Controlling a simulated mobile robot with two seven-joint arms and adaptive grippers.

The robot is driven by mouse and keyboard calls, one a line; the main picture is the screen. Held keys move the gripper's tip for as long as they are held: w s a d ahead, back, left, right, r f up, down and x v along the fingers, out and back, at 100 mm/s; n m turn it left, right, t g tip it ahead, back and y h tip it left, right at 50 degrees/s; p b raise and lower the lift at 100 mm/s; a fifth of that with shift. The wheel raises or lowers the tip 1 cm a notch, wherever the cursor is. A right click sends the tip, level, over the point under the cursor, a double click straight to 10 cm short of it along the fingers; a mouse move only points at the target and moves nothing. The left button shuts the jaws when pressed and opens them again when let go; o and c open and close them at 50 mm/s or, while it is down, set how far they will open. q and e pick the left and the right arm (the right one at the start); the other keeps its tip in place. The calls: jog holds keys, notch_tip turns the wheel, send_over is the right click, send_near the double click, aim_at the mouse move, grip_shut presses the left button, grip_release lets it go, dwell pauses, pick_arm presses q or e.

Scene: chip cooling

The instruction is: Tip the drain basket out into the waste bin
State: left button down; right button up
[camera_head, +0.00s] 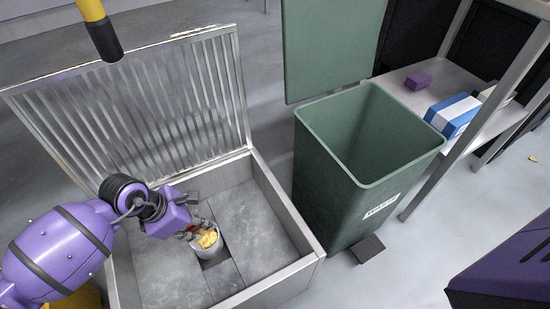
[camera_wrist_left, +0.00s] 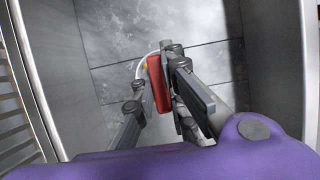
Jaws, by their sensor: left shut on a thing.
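The drain basket (camera_head: 206,252), pale and round with yellow pieces (camera_head: 208,239) in it, is inside the open drain box (camera_head: 262,213) in the head view. The fingers hide much of the basket there; only a thin pale rim shows. I cannot tell whether the basket is clear of the box floor. The green waste bin (camera_head: 325,170) stands right of the box with its mouth open. My right gripper is out of view.
The box's ribbed metal lid (camera_head: 150,100) stands open at the back. The bin's green lid (camera_head: 330,45) is raised, and a dark pedal (camera_head: 368,248) is at its foot. A metal shelf (camera_head: 440,85) with several packages is at right. Grey floor is clear in front of the bin.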

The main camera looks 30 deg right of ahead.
pick_arm(q)
jog(key=shift+r+p, duration=0.95)
jog(key=shift+r, duration=0.65)
jog(key=shift+r+p, duration=0.5)
jog(key=shift+r, duration=0.35)
jog(key=shift+r+p, duration=1.75)
jog(key=shift+r, duration=1.05)
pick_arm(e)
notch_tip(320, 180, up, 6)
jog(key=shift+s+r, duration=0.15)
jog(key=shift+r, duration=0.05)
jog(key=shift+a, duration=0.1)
